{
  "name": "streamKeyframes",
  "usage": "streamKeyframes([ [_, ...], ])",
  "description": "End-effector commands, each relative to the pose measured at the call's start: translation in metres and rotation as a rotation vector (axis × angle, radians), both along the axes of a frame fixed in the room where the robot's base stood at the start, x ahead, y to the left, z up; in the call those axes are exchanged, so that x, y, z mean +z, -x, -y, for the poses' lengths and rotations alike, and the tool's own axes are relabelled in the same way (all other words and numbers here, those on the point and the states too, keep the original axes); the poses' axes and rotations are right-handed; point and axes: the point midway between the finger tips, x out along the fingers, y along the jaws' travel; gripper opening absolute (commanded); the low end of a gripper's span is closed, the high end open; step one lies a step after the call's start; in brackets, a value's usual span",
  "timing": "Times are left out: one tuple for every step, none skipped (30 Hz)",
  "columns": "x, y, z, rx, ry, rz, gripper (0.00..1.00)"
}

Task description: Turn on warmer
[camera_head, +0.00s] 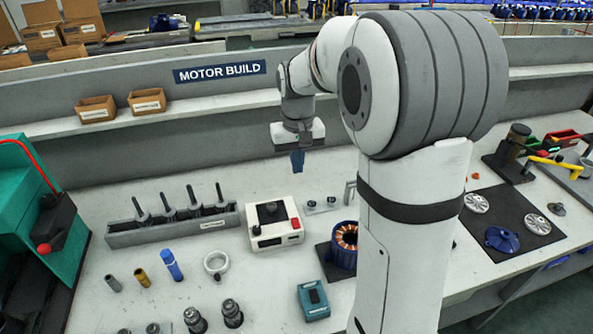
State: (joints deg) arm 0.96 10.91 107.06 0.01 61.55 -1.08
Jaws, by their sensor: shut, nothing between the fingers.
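The warmer appears to be the white box (276,228) with a black top, a dark knob-like piece on it and a small red button on its right front. It sits on the bench in the middle of the view. Whether it is on cannot be told. My gripper (297,164) is above and behind the box, pointing down with its blue fingers shut and empty. It is clear of the box and the bench.
A grey rack (172,226) of upright tools stands left of the box. A copper-wound motor part (345,241) and a teal device (313,301) are to its right and front. Loose cylinders, a ring (216,263) and a blue tube (171,265) lie at front left.

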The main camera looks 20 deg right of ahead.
Motion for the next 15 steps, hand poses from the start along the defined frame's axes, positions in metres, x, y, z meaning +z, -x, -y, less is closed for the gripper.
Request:
streamKeyframes([
  [0.009,0.002,0.000,0.000,0.000,0.006,0.00],
  [0.016,0.003,0.000,0.000,0.000,0.005,0.00],
  [0.024,0.005,0.000,0.000,0.000,0.003,0.00],
  [0.031,0.006,0.000,0.000,0.000,0.005,0.00],
  [0.037,0.008,0.000,0.000,0.000,0.003,0.00],
  [0.044,0.009,0.000,0.000,0.000,0.003,0.00],
  [0.049,0.010,0.000,0.000,0.000,0.002,0.00],
  [0.053,0.011,0.000,0.000,0.000,0.002,0.00],
  [0.059,0.012,0.000,0.000,0.000,0.001,0.00],
  [0.062,0.012,0.000,0.000,0.000,0.001,0.00],
  [0.065,0.013,0.000,0.000,0.000,0.001,0.00],
  [0.068,0.014,0.000,0.000,0.000,0.000,0.00],
  [0.070,0.014,0.000,0.000,0.000,-0.001,0.00],
  [0.071,0.014,0.000,0.000,0.000,-0.001,0.00],
  [0.072,0.015,0.000,0.000,0.000,-0.001,0.00],
])
